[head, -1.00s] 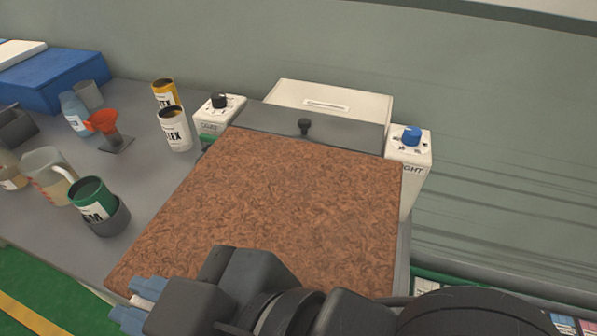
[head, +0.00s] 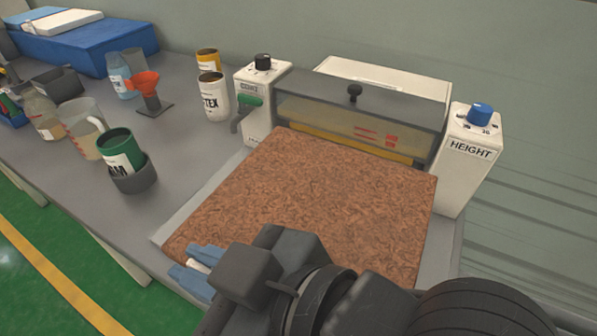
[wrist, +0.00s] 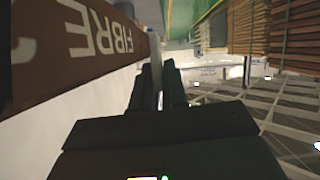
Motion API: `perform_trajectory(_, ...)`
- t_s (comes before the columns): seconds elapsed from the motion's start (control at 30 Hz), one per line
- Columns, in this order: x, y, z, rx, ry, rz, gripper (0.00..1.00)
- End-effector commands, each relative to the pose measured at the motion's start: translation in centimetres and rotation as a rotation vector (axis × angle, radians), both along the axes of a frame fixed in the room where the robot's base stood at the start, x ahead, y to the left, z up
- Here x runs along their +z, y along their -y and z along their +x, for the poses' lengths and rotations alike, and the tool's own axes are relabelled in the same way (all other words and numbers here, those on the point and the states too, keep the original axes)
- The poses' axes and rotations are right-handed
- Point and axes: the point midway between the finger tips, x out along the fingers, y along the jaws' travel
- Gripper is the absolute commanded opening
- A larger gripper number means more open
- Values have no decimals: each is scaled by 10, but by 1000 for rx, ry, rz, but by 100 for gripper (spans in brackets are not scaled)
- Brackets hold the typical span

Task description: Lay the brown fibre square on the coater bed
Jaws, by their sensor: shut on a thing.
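The brown fibre square (head: 320,195) is flat over the grey coater bed (head: 195,215), in front of the machine's hood. Bare bed shows along its left and right sides. I cannot tell whether it touches the bed or is just above it. My gripper (head: 198,270) is at the square's near left edge, its blue fingertips closed around a small whitish piece. My arm hides the near right part of the square. In the wrist view, the square's brown side (wrist: 85,35) with "FIBRE" lettering is left of my dark fingers (wrist: 157,80).
The hood (head: 360,115) stands behind the square, between the left knob post (head: 262,95) and the "HEIGHT" post (head: 465,165). A green lever (head: 250,101) is at the left post. A green can in a holder (head: 125,160), jugs and tins stand on the table to the left.

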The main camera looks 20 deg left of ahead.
Motion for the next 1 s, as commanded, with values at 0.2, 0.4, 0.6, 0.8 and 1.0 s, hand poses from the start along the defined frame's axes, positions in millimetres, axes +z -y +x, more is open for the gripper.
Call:
perform_trajectory(0.2,-27,-16,45,-1,-2,-1,0)
perform_trajectory(0.4,-46,-28,75,0,1,0,0)
perform_trajectory(0.6,-57,-31,85,0,0,-1,0)
perform_trajectory(0.8,-84,-31,84,0,-2,-1,0)
perform_trajectory(1.0,-93,-31,84,0,1,1,0)
